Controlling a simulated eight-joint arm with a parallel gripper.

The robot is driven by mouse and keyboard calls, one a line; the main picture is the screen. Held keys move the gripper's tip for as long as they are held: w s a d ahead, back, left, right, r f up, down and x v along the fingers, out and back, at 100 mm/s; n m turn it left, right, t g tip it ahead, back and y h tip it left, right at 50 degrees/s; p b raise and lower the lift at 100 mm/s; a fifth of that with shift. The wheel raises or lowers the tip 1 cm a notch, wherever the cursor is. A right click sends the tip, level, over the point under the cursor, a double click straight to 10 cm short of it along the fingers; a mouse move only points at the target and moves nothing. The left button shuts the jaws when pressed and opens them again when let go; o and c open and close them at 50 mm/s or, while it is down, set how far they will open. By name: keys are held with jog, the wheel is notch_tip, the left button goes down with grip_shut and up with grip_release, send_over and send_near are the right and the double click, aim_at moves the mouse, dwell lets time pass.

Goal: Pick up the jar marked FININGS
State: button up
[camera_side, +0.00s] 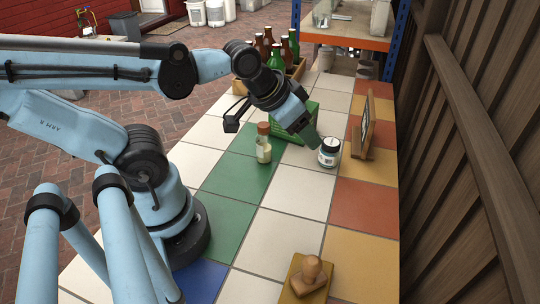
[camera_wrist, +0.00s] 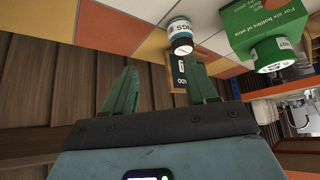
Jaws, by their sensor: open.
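A small jar (camera_side: 329,152) with a dark lid and a pale label stands upright on the tiles in the side view. A jar (camera_wrist: 180,36) with a dark lid shows in the wrist view, with "NGS" readable on its label; the rest of the word is turned away. My gripper (camera_side: 309,138) is just up and left of the jar in the side view. In the wrist view my gripper (camera_wrist: 161,78) has its two green fingers apart, with nothing between them. The jar lies beyond the fingertips, nearer the right finger.
A bottle (camera_side: 264,144) with an orange-brown cap stands left of the jar. A green wine box (camera_side: 293,122) is behind. A propped sign (camera_side: 366,122) stands right of the jar, by the wooden wall (camera_side: 465,130). A wooden stamp-like block (camera_side: 307,275) is at the front. Tiles between are clear.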

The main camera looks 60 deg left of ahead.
dwell(0.3)
jog(key=o, duration=0.4)
jog(key=shift+c, duration=0.2)
jog(key=m+g+y, duration=0.2)
jog(key=m+y, duration=1)
jog(key=m, duration=1)
send_near(333, 146)
jog(key=x, duration=0.6)
jog(key=shift+s+a+f, duration=0.2)
jog(key=shift+a, duration=0.05)
jog(key=shift+w+x, duration=0.15)
jog(key=shift+x, duration=1.2)
jog(key=shift+w+x, duration=0.15)
jog(key=shift+x, duration=1.25)
